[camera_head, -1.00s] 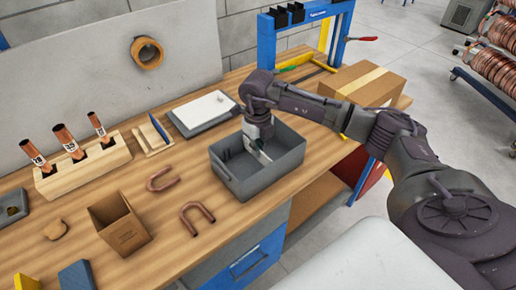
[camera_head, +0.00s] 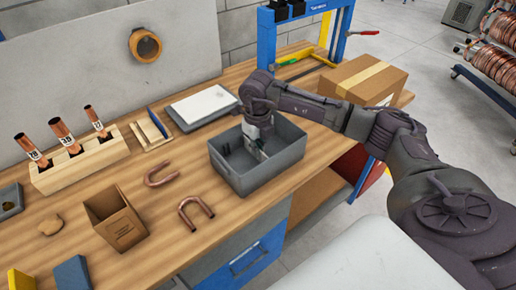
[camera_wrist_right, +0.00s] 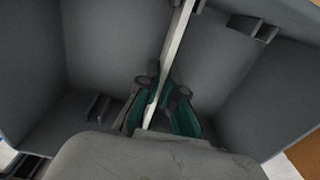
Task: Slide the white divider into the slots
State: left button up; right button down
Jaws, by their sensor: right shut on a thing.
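A grey bin (camera_head: 240,180) with an open top stands on the workbench. My right gripper (camera_head: 256,146) reaches down into it from above. In the right wrist view the gripper (camera_wrist_right: 160,108) is shut on the white divider (camera_wrist_right: 178,42), which shows edge-on as a thin pale strip running up from the fingers. Dark slot ribs show on the bin's inner walls, at the upper right (camera_wrist_right: 252,27) and lower left (camera_wrist_right: 98,107). The divider is inside the bin's outline; whether it sits in any slot I cannot tell. My left gripper is not in view.
Two bent copper tubes (camera_head: 196,213) and an open cardboard box (camera_head: 115,220) are left of the bin. A grey case with a white top (camera_head: 203,106) stands behind it. A closed carton (camera_head: 362,80) is at the back right. A wooden block (camera_head: 80,165) holds copper tubes.

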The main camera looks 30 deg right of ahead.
jog(key=c, duration=1.2)
grip_release()
jog(key=shift+c, duration=0.2)
notch_tip(320, 180, up, 12)
jog(key=shift+f, duration=0.1)
